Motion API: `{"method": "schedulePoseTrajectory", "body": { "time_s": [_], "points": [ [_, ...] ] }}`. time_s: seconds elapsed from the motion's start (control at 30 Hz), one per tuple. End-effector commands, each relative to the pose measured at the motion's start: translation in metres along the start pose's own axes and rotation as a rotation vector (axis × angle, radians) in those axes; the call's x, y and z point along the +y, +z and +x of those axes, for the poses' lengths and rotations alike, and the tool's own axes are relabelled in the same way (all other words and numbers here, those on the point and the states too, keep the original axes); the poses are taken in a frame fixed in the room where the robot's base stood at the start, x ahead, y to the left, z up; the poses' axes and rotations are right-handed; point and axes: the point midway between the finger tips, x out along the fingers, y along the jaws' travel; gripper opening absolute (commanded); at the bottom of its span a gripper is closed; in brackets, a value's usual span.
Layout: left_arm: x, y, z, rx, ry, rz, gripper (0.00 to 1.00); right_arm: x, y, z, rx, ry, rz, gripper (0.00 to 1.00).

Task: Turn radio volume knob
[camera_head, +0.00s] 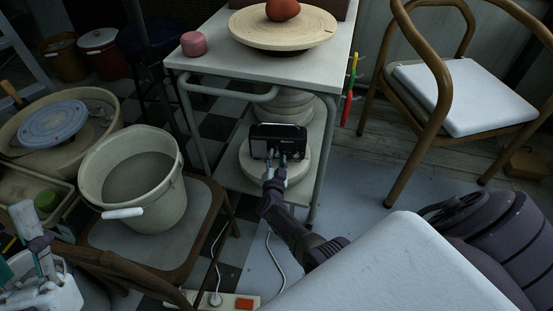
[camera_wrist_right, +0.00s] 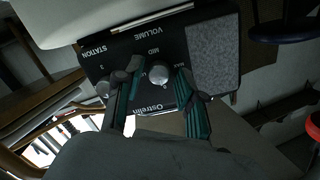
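A black radio (camera_head: 278,140) stands on the lower shelf of the white cart, on a round pale slab. The right wrist view shows its front, with a silver volume knob (camera_wrist_right: 158,74) under the word VOLUME and a second knob (camera_wrist_right: 103,88) near STATION. My right gripper (camera_head: 283,161) reaches to the radio front. In the right wrist view its two fingers (camera_wrist_right: 160,78) are apart, one on each side of the volume knob. Whether they touch the knob cannot be told. I cannot make out my left gripper.
The cart's top (camera_head: 238,72) overhangs the radio, and its legs stand at the sides. A grey bucket (camera_head: 176,195) sits on a chair at left. A wooden chair with a white seat (camera_head: 465,95) is at right. A white cable (camera_head: 275,257) lies on the floor.

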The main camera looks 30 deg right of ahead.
Motion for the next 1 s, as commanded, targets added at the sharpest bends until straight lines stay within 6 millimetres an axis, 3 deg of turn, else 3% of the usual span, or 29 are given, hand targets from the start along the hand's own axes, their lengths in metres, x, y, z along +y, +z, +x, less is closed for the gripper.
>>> {"method": "schedulePoseTrajectory", "body": {
  "time_s": [0.37,0.8,1.0],
  "points": [
    [0.000,0.001,0.000,-0.001,0.000,0.000,0.40,0.000,0.001,-0.003,0.000,0.000,0.001,0.50],
    [0.000,0.000,0.000,0.000,0.000,0.000,0.40,0.000,0.001,-0.064,-0.001,0.001,0.001,0.50],
    [0.000,0.000,0.000,0.000,0.000,0.000,0.40,0.000,0.000,-0.075,0.001,0.000,0.001,0.50]
  ]
}}
